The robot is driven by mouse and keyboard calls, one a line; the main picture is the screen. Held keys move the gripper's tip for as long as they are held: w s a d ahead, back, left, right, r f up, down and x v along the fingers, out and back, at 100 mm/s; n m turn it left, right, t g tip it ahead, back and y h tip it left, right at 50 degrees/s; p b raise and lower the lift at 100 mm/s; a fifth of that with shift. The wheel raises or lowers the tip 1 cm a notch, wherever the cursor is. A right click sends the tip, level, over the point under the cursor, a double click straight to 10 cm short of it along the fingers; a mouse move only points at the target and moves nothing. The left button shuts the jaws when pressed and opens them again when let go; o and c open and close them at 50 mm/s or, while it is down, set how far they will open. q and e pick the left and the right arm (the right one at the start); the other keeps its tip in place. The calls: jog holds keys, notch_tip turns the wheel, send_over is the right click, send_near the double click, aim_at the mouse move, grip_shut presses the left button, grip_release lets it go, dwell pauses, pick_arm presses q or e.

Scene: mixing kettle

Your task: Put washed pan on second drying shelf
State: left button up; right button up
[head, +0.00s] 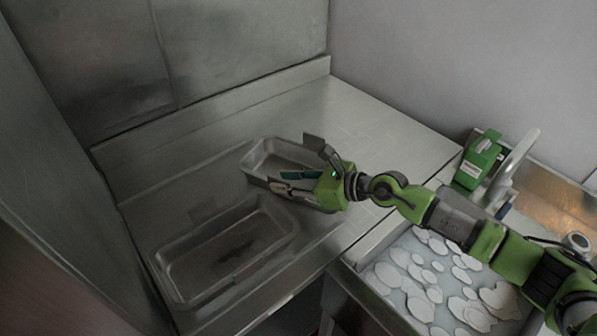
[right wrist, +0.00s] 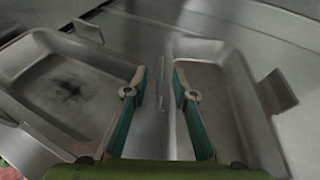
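Two grey metal pans lie on the steel counter. The clean-looking pan (head: 262,150) is farther back in the head view and on the right in the right wrist view (right wrist: 224,92). The other pan (head: 190,271) has a dark stain inside; it is on the left in the right wrist view (right wrist: 28,92). My right gripper (head: 283,181) is open at the near side of the clean pan, its fingers apart around the area between the pans (right wrist: 155,85). Contact with a rim cannot be told. My left gripper and the drying shelf are not in view.
A basin (head: 386,312) with white suds-like patches is at the lower right, below my right arm. A green object (head: 478,160) and a pale curved piece (head: 515,170) stand behind it. A steel wall borders the counter (head: 345,120), which is clear at the back right.

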jog(key=shift+x, duration=1.15)
jog(key=shift+d, duration=0.1)
grip_shut()
jog(key=shift+r, duration=0.15)
